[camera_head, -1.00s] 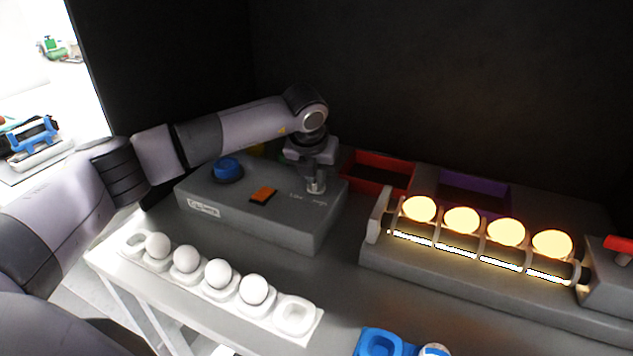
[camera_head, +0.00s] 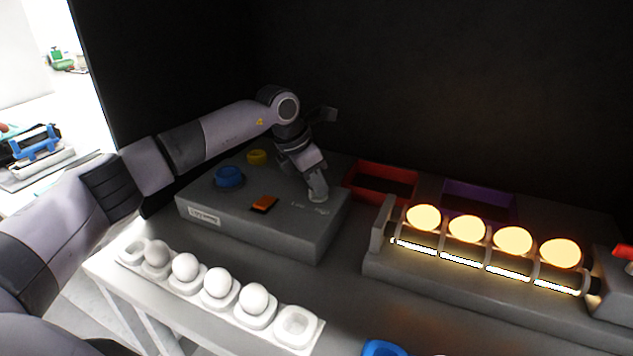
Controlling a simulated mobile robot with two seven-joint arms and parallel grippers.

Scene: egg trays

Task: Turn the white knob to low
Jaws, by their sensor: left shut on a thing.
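The grey control box (camera_head: 270,230) stands on the table, with small "Low" and "High" labels on its top near the right end. My left gripper (camera_head: 318,194) points down onto the box top just behind these labels. It is shut on the white knob, which the fingers mostly hide, so I cannot read its pointing direction. The wrist above it is tilted. My right gripper is not in view.
On the box are a blue knob (camera_head: 229,176), a yellow knob (camera_head: 257,157) and an orange switch (camera_head: 264,204). A white tray (camera_head: 297,326) with several eggs lies in front. Glowing eggs rest on a grey roller stand (camera_head: 450,276) at right. Red (camera_head: 381,168) and purple (camera_head: 478,187) bins stand behind.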

